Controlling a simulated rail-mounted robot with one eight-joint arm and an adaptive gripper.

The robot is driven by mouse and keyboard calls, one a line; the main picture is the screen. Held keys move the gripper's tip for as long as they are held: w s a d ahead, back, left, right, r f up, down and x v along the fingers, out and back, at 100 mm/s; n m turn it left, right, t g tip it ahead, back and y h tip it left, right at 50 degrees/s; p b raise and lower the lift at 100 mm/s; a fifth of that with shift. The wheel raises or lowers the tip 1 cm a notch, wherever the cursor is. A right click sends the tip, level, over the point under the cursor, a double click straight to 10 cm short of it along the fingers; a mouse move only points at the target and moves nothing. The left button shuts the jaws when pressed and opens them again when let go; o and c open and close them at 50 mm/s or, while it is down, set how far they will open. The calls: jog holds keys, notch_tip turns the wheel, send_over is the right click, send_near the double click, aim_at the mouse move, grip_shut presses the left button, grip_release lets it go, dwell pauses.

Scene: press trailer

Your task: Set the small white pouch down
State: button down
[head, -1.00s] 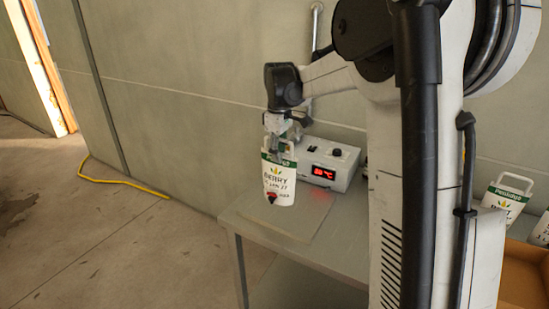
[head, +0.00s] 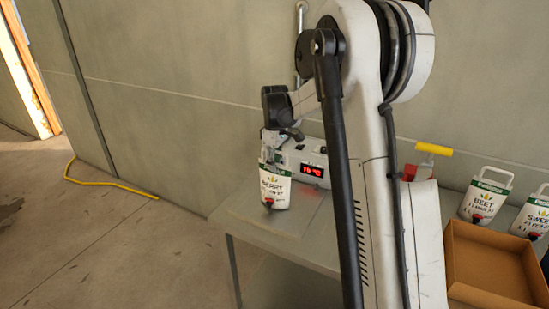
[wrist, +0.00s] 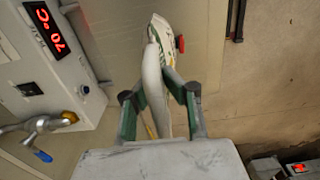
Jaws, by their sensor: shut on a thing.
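My gripper (head: 273,150) is shut on the small white pouch (head: 275,190), which hangs upright with a green band, a BERRY label and a red spout low on its front. In the wrist view, the fingers of my gripper (wrist: 159,95) close on the pouch's white handle (wrist: 153,75), and the pouch body (wrist: 164,36) extends beyond them. The pouch is over the left part of the grey table (head: 262,229). Whether its bottom touches the tabletop cannot be told.
A white box with a red display (head: 313,171) stands close right of the pouch; a metal tap (wrist: 40,127) shows near it. A BEET pouch (head: 484,203), another pouch (head: 534,218) and an open cardboard tray (head: 460,270) are at right. A yellow cable (head: 110,183) lies on the floor.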

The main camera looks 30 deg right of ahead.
jog(key=shift+f, duration=0.25)
jog(key=c, duration=1.9)
grip_release()
notch_tip(320, 180, up, 12)
jog(key=shift+s+a+r+b, duration=0.1)
jog(key=shift+r+b, duration=0.1)
jog(key=shift+b, duration=0.35)
jog(key=s+a+r+m+t, duration=0.2)
jog(key=s+a+r, duration=0.1)
jog(key=s+a, duration=0.4)
jog(key=s+a+r+m+t, duration=0.1)
jog(key=s+a+r, duration=0.1)
jog(key=s+a, duration=0.5)
jog(key=s+a+f+m+t, duration=0.1)
jog(key=s+a+f, duration=0.1)
jog(key=s, duration=0.4)
jog(key=s+a+f+m+t, duration=0.1)
jog(key=s+f, duration=0.2)
jog(key=s, duration=0.4)
jog(key=s+a+f+m+t, duration=0.1)
jog(key=s+a+f+t, duration=0.1)
jog(key=s, duration=0.4)
jog(key=shift+s+a+f+m, duration=0.3)
jog(key=shift+a+m, duration=0.05)
jog(key=shift+m, duration=0.05)
